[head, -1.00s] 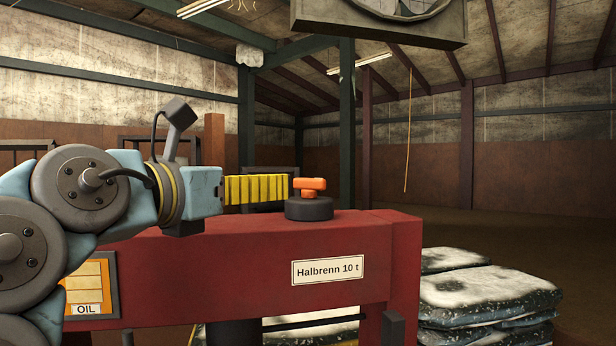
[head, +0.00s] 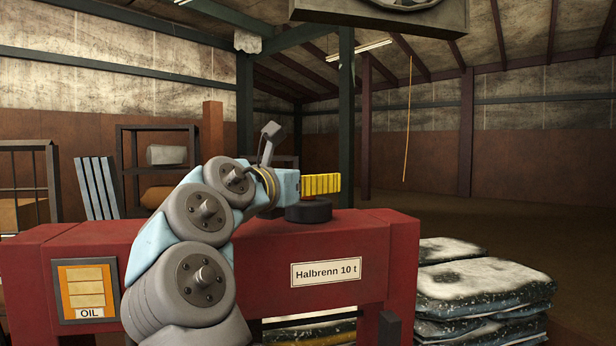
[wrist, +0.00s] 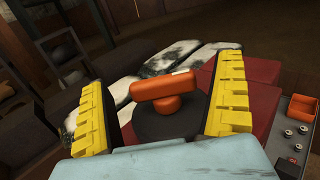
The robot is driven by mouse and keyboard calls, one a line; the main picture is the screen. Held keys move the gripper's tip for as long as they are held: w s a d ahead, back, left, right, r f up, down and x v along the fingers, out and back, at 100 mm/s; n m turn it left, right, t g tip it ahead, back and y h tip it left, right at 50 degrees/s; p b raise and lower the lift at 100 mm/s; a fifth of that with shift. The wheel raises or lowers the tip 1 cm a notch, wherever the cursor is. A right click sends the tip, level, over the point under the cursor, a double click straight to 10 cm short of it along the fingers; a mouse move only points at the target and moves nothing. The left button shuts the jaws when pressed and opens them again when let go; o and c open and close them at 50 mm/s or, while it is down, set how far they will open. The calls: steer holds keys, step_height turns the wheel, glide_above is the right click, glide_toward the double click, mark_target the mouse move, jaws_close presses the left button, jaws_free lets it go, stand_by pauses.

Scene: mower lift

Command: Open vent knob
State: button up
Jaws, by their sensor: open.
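The vent knob (wrist: 165,98) is an orange T-shaped handle on a dark round base (wrist: 172,126). In the wrist view it lies between the two yellow fingers of my gripper (wrist: 162,95), which are spread with gaps on both sides. In the head view the yellow fingers (head: 321,184) are level above the dark base (head: 309,211) and hide the orange handle. The base sits on top of the red press beam (head: 380,228) labelled "Halbrenn 10 t". I cannot see any contact between the fingers and the knob.
Stacked dark and white bags (head: 480,285) stand right of the red beam. An orange-framed OIL panel (head: 86,290) is on its left front. A control box with several knobs (wrist: 295,140) shows at right in the wrist view. A large fan housing (head: 385,15) hangs overhead.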

steer(key=shift+w+d, duration=0.2)
steer(key=shift+w, duration=0.2)
steer(key=c, duration=1.2)
steer(key=shift+d+n+t+y, duration=0.1)
steer(key=shift+n+t+y, duration=0.2)
steer(key=shift+y, duration=0.3)
steer(key=shift+s+d+n+b, duration=0.1)
steer(key=shift+n+b, duration=0.2)
steer(key=shift+b, duration=0.05)
steer(key=n+t+y, duration=0.1)
steer(key=n+y, duration=0.1)
steer(key=y, duration=0.2)
steer(key=shift+r+n+b, duration=0.1)
steer(key=shift+n+b, duration=0.2)
steer(key=shift+n+y, duration=1.15)
steer(key=shift+y, duration=0.75)
steer(key=shift+n+y, duration=1.15)
steer(key=shift+y, duration=0.75)
steer(key=shift+n+y, duration=0.3)
steer(key=shift+y, duration=0.1)
